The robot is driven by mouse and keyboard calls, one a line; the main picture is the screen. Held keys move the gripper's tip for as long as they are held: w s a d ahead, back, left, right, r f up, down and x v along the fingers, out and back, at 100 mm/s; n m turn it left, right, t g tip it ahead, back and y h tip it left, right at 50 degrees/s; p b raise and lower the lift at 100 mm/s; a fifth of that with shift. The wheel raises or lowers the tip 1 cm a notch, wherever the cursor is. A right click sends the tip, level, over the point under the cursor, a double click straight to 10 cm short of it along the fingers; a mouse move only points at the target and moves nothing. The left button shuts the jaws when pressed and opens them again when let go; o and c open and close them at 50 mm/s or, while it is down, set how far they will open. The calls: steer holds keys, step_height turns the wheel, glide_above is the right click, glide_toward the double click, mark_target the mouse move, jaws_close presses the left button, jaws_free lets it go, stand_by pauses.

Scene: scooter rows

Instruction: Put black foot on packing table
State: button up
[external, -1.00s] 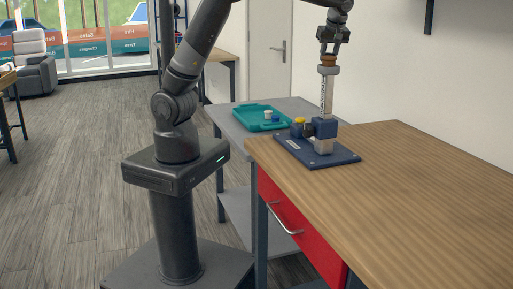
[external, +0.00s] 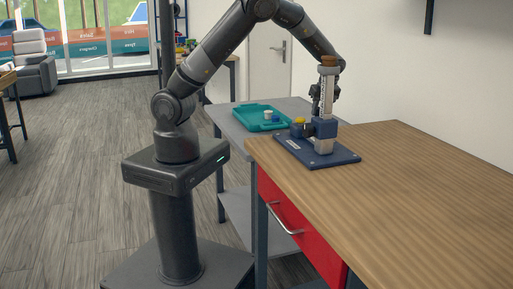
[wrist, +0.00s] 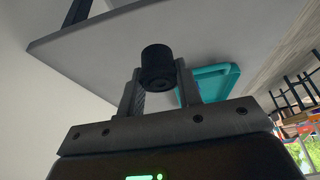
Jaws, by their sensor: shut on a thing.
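The black foot (wrist: 157,62) is a short dark cylinder between the two fingertips of my gripper (wrist: 158,82) in the wrist view. My gripper is shut on it. In the external view my gripper (external: 316,93) is low behind the upright post of the blue fixture, and the foot cannot be made out there. A grey table (external: 232,122) stands behind the wooden-topped table (external: 400,180). The grey tabletop also shows in the wrist view (wrist: 215,45), beyond the foot. The frames do not show which table is the packing table.
The blue fixture (external: 320,158), with its tall post (external: 326,100), stands on the wooden table's far left corner. A teal tray (external: 245,120) with small items lies on the grey table. It also shows in the wrist view (wrist: 214,84). Most of the wooden top is clear.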

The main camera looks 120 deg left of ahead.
steer(key=shift+f, duration=0.45)
steer(key=s+a+f, duration=0.1)
steer(key=a+f, duration=0.1)
steer(key=a, duration=0.1)
steer(key=s+a+f, duration=0.2)
steer(key=a, duration=0.2)
steer(key=s+a+f, duration=0.1)
steer(key=a+f, duration=0.1)
steer(key=a, duration=0.1)
steer(key=shift+s+a+f, duration=0.25)
steer(key=shift+s+f, duration=0.15)
steer(key=shift+a+f, duration=0.1)
steer(key=shift+f, duration=1.95)
steer(key=shift+f, duration=0.15)
steer(key=o, duration=1)
steer(key=shift+c, duration=0.2)
